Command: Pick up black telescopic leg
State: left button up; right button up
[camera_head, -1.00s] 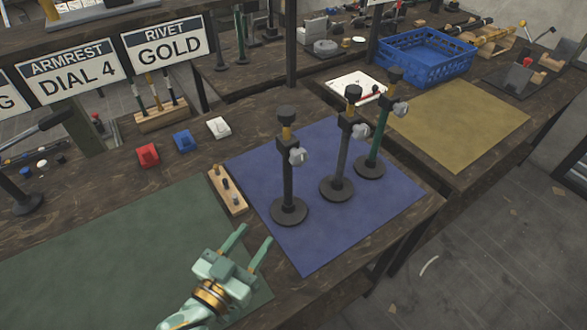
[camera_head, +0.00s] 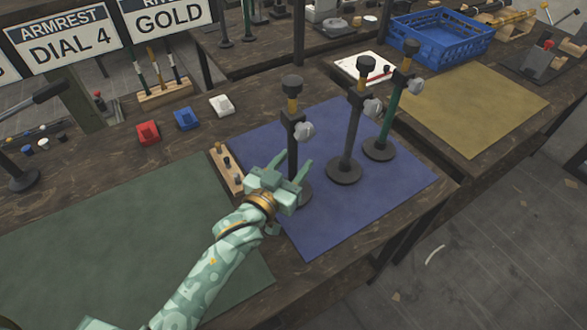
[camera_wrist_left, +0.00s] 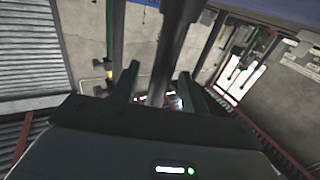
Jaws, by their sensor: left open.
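A black telescopic leg (camera_head: 292,130) stands upright at the left of the blue mat (camera_head: 330,225), with a dark cap, a yellow band and a light grey knob. My left gripper (camera_head: 293,164) is open low on its shaft and hides part of its round base. In the left wrist view a dark shaft (camera_wrist_left: 168,60) rises between the two open fingers (camera_wrist_left: 158,82); contact cannot be told. A dark grey leg (camera_head: 352,135) stands to its right, and a green leg (camera_head: 390,115) stands beyond that. My right gripper is not in view.
A wooden peg block (camera_head: 222,160) lies beside the mat, left of the gripper. Red (camera_head: 148,133), blue (camera_head: 187,118) and white (camera_head: 221,105) blocks stand behind. A blue crate (camera_head: 440,48) is at the back right. The yellow mat (camera_head: 480,110) is clear.

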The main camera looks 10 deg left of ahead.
pick_arm(q)
jog(key=shift+w+d, duration=0.1)
jog(key=shift+w, duration=0.1)
jog(key=shift+s+r, duration=0.1)
jog(key=shift+r, duration=0.05)
grip_shut()
